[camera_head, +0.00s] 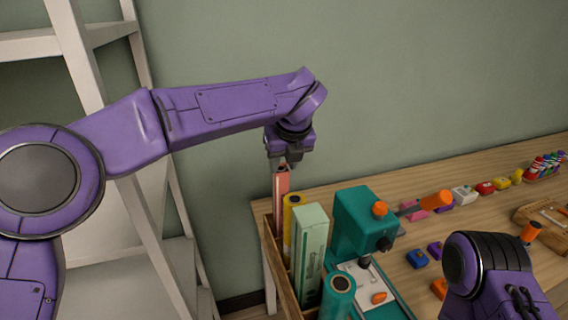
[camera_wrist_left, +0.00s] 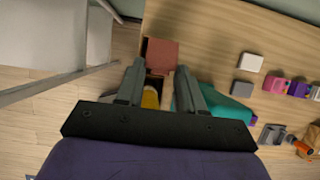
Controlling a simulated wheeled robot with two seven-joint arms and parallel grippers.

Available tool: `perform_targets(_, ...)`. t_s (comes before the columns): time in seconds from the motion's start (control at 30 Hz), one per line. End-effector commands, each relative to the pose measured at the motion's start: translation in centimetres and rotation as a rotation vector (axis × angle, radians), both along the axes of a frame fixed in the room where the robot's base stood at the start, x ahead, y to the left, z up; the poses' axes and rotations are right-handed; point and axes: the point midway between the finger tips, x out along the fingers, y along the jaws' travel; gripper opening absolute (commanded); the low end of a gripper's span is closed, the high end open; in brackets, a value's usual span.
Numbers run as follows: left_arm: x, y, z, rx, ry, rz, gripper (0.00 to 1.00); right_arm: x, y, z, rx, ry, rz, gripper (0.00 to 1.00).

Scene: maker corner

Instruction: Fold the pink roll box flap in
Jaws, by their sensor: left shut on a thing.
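The pink roll box (camera_head: 281,192) stands upright at the far left end of a wooden crate (camera_head: 272,256). My left gripper (camera_head: 282,164) points down at its top and is shut on it. In the left wrist view, a pink panel (camera_wrist_left: 161,54), which looks like the box flap, shows just beyond the tips of my left gripper (camera_wrist_left: 160,70). A dark gap lies between the panel and the yellow roll. How far the flap is bent I cannot tell. My right arm shows at the lower right, but its gripper is out of view.
A yellow roll (camera_head: 293,208), a pale green box (camera_head: 310,238) and a teal roll (camera_head: 338,290) stand close by in the crate. A teal machine (camera_head: 360,220) with an orange-ended handle stands to the right. Small coloured blocks sit farther right. A white shelf (camera_head: 100,60) is at left.

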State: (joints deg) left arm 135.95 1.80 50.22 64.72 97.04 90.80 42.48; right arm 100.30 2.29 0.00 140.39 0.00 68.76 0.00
Motion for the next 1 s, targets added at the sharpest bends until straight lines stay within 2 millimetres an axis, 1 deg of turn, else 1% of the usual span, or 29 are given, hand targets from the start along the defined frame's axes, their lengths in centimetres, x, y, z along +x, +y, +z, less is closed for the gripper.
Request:
perform_targets(0.03,-0.1,0.0,-0.9,0.006,-0.019,-0.002,0.07,0.0,0.0,-1.6,0.0,0.0,0.0,0.0)
perform_targets(0.1,-0.2,-0.1,-1.1,0.019,-0.051,0.0,0.07,0.0,0.0,-2.7,0.0,0.0,0.0,0.0)
perform_targets(0.17,-0.3,-0.1,-1.2,0.03,-0.073,-0.001,0.07,0.0,0.0,-3.4,0.0,0.0,0.0,0.0)
perform_targets(0.3,-0.3,-0.1,-0.5,0.035,-0.088,0.0,0.07,0.0,0.0,-3.2,0.0,0.0,0.0,0.0)
perform_targets(0.47,-0.3,-0.1,-0.5,0.035,-0.087,0.0,0.07,0.0,0.0,-3.1,0.0,0.0,0.0,0.0)
perform_targets(0.5,-0.3,-0.1,-0.5,0.035,-0.087,0.0,0.47,0.0,0.0,-3.1,0.0,0.0,0.0,0.0)
perform_targets(0.77,-0.3,-0.1,-0.5,0.035,-0.087,0.0,0.47,0.0,0.0,-3.1,0.0,0.0,0.0,0.0)
perform_targets(0.83,-0.4,-0.2,-0.2,0.034,-0.089,0.0,0.47,0.0,0.0,-3.2,0.0,0.0,0.0,0.0)
perform_targets(0.93,-1.1,-0.5,1.1,0.034,-0.09,0.0,0.47,0.0,0.0,-3.3,0.0,0.0,0.0,0.0)
perform_targets(1.0,-1.8,-0.8,2.6,0.034,-0.092,0.0,0.47,0.0,0.0,-3.3,0.0,0.0,0.0,0.0)
